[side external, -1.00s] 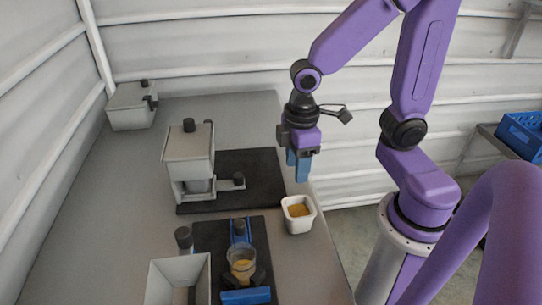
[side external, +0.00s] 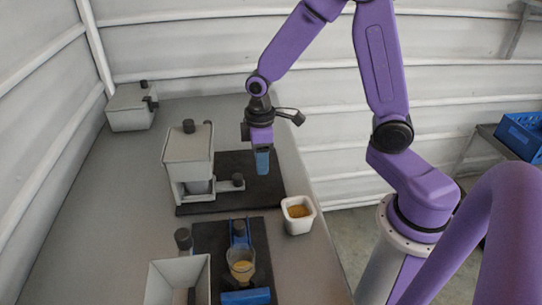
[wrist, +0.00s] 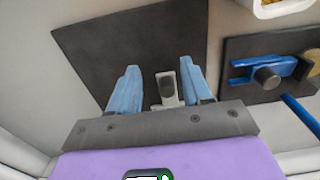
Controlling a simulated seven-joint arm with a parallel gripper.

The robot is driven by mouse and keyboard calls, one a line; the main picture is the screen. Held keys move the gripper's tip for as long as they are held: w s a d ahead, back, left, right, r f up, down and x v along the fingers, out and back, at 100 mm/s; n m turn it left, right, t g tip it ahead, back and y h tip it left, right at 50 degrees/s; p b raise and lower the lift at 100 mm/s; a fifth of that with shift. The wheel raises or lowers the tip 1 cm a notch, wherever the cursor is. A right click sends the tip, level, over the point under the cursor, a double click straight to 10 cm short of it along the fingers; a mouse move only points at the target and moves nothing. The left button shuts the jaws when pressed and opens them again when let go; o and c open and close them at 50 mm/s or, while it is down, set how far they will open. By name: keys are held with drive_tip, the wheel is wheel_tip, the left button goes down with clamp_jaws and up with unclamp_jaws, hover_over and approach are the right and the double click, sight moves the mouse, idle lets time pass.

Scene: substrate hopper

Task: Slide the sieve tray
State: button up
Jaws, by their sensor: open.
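A grey hopper (side external: 189,152) with a lid stands on a dark mat. A flat grey tray with a dark knob (side external: 238,180), which looks like the sieve tray, sticks out from its base to the right. My gripper (side external: 262,170) is open and empty above the mat, near the knob and apart from it. In the wrist view, my gripper (wrist: 160,70) has its two blue fingers spread, with the tray knob (wrist: 167,86) showing between them, farther down. The tray's inner part is hidden in the hopper.
A white cup of yellow-brown material (side external: 298,214) stands at the table's right edge. Nearer is a second mat with a blue slide (side external: 240,235), a clear cup (side external: 241,268) and an open grey hopper (side external: 179,272). A lidded grey box (side external: 131,107) stands far left.

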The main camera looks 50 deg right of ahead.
sight(238, 176)
drive_tip(key=w+a, duration=0.4)
drive_tip(key=shift+w+a, duration=0.2)
drive_tip(key=shift+w, duration=0.05)
wheel_tip(238, 176, down, 3)
drive_tip(key=shift+r, duration=0.1)
drive_tip(key=shift+f, duration=1.1)
drive_tip(key=shift+c, duration=0.3)
drive_tip(key=c, duration=0.6)
drive_tip(key=shift+c, duration=0.2)
